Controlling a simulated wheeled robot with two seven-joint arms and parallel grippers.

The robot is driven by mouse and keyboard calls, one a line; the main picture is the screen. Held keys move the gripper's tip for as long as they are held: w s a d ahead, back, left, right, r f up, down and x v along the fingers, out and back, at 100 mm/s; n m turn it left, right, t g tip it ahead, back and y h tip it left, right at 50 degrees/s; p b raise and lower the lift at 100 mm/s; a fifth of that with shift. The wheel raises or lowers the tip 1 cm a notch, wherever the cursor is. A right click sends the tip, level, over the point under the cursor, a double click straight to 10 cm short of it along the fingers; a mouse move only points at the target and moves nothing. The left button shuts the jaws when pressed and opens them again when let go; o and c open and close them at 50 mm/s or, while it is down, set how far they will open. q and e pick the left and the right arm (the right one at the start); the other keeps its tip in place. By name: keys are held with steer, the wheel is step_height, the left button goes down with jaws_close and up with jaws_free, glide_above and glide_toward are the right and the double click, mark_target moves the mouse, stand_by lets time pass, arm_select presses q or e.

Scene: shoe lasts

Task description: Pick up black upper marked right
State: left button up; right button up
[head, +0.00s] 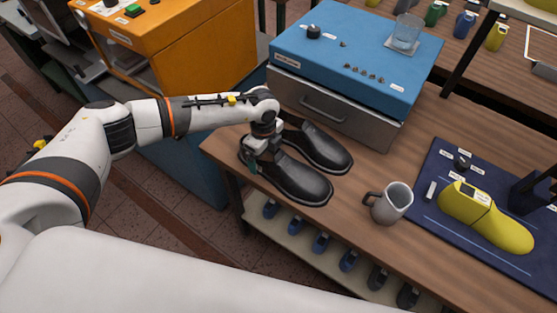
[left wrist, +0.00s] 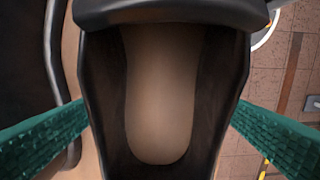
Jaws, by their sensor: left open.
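Two black shoe uppers lie side by side on the wooden table, a nearer one (head: 298,184) and a farther one (head: 325,148). I see no readable right or left mark on either. My left gripper (head: 257,160) is at the heel end of the nearer upper. In the left wrist view, the opening of this upper (left wrist: 232,75) with its tan insole fills the middle. The open teal fingers of the left gripper (left wrist: 160,118) stand on either side of it. The farther upper (left wrist: 25,80) shows at the left edge there. My right gripper is not in view.
A grey mug (head: 391,204) stands right of the uppers. A blue-topped drawer box (head: 350,60) is close behind them. A yellow shoe last (head: 487,217) lies on a dark blue mat (head: 432,228) at the right. The table's front edge is close to the nearer upper.

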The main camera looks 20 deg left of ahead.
arm_select(q)
steer(key=c, duration=1.1)
steer(key=shift+r, duration=0.1)
